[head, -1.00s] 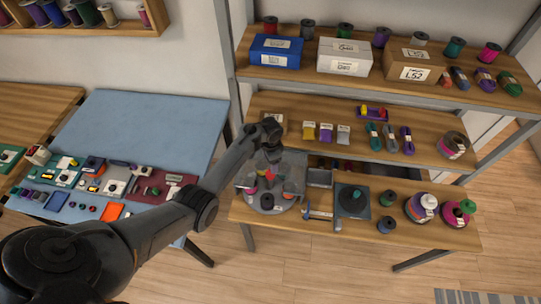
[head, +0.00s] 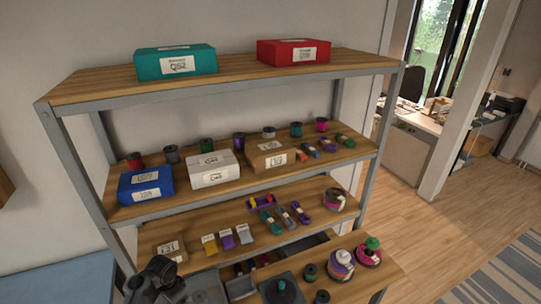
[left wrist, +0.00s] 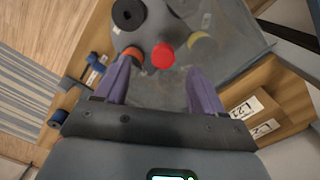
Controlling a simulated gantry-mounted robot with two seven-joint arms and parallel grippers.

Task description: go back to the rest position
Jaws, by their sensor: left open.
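In the left wrist view my left gripper (left wrist: 160,75) has its two purple fingers spread apart, with nothing held between them. A grey round braiding stand (left wrist: 180,90) lies beyond the fingers. On it are a black spool (left wrist: 129,14), a red-topped piece (left wrist: 163,55) seen between the fingers, an orange piece (left wrist: 132,53) by the left fingertip and a yellow piece (left wrist: 203,41). In the head view only a dark part of my left arm (head: 157,280) shows at the bottom edge, beside the lowest shelf. My right gripper is in neither view.
A wooden shelf rack (head: 230,78) fills the middle of the head view. It holds a teal box (head: 176,62), a red box (head: 293,51), a blue box (head: 146,186), a white box (head: 214,169) and several spools. Open floor (head: 430,235) lies to the right.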

